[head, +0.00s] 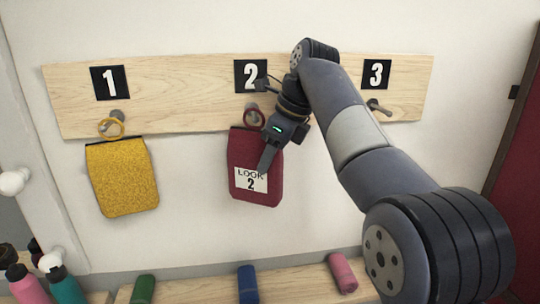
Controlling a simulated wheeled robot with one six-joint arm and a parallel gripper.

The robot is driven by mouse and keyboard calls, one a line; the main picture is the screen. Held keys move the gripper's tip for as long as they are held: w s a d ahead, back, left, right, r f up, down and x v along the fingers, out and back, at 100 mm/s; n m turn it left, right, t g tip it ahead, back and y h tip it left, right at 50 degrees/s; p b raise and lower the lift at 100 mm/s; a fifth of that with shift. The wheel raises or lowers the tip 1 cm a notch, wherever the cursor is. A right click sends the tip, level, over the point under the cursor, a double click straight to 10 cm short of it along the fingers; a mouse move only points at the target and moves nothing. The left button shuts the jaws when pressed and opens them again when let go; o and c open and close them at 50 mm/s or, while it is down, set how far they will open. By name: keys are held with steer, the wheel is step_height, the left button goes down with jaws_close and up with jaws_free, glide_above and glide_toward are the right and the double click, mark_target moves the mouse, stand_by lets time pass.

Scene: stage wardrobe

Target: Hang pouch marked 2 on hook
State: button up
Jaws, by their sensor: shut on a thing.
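The dark red pouch (266,192) has a white label reading "LOOK 2". It hangs upright in front of the wooden board (180,94), below the black number 2 plate (245,70). Its red ring (252,119) is at the hook under number 2 (250,107); I cannot tell whether the ring is around the hook or in front of it. My gripper (266,160) points down at the pouch and is shut on its upper part. The gripper covers part of the pouch's front and upper right.
A yellow pouch (122,180) hangs by its ring at the hook under number 1. The hook under number 3 (378,107) is bare. Below, a wooden bench holds green (143,289), blue (247,284) and pink (342,272) rolls. Bottles (66,286) stand at the lower left.

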stand_by(0.3)
steer(key=o, duration=1.2)
steer(key=shift+c, duration=0.2)
steer(key=v, duration=0.7)
steer(key=shift+s+r, duration=0.2)
steer(key=shift+s, duration=0.05)
steer(key=shift+d+f, duration=0.1)
steer(key=x, duration=0.7)
steer(key=shift+w+f, duration=0.1)
steer(key=shift+w, duration=0.15)
steer(key=shift+s+r, duration=0.45)
steer(key=shift+s, duration=0.1)
